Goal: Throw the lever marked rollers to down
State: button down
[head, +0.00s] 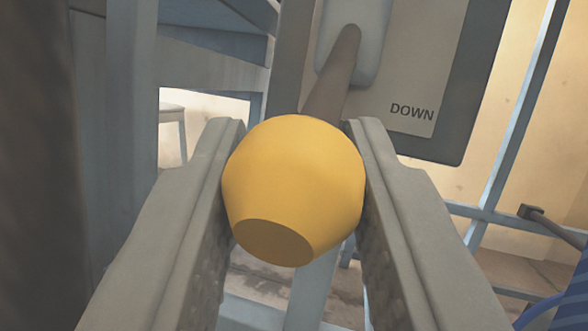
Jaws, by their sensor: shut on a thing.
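The lever has a yellow knob (293,180) on a brown-grey shaft (335,75). The shaft comes out of a pale slot plate (365,35) on a beige panel (410,75) with a dark frame. The word DOWN is printed at the panel's lower right. The shaft slants down and toward me from the slot. My gripper (294,185) is shut on the yellow knob, with one finger on each side of it. The upper part of the panel is out of view, and no "rollers" label shows.
Blue-grey metal frame bars (210,62) stand at the left. A thin bar (517,110) runs down the right, with a dark handle-like rod (550,228) near it. A blue ribbed thing (565,300) is at the lower right corner. A stool (172,125) shows far behind.

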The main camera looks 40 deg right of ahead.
jog(key=shift+w+d+f, duration=0.1)
dwell(0.4)
jog(key=c, duration=1.1)
grip_release()
jog(key=shift+c, duration=0.2)
jog(key=v, duration=1.2)
